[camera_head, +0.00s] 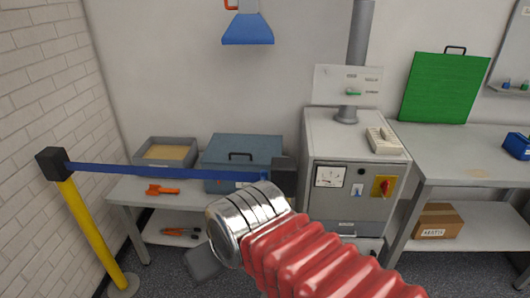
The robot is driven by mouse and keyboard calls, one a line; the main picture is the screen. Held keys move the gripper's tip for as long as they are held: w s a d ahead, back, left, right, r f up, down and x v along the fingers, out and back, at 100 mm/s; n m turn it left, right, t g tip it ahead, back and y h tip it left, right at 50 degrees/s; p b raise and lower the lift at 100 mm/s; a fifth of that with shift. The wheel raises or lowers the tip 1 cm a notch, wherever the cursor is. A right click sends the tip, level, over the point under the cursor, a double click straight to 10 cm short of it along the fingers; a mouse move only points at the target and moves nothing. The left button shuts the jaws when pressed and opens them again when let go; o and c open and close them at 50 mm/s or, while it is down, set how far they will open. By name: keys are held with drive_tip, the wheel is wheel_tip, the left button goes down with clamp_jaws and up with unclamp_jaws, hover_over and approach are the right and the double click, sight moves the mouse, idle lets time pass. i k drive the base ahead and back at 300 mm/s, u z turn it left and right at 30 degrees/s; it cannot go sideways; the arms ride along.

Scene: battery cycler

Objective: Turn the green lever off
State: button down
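The green lever (353,93) is a small handle on a pale panel (330,84), which is fixed in front of a grey vertical pipe above the grey cabinet. The lever appears roughly horizontal. My arm, with red ribbed bellows and a silver cuff (240,215), reaches in from the lower right. Its end is low and left of the lever, well apart from it. A dark grey part at the cuff's lower left may belong to my gripper. No fingertips can be made out, and nothing is seen held.
A blue belt (150,171) runs from a yellow post (90,232) to a black block (284,175) across the left side. The grey cabinet (335,135) has a gauge, a red-yellow switch (383,186) and a beige device (383,140) on top. A workbench (460,155) stands right.

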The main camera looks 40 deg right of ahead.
sight(349, 92)
drive_tip(key=z, duration=1.45)
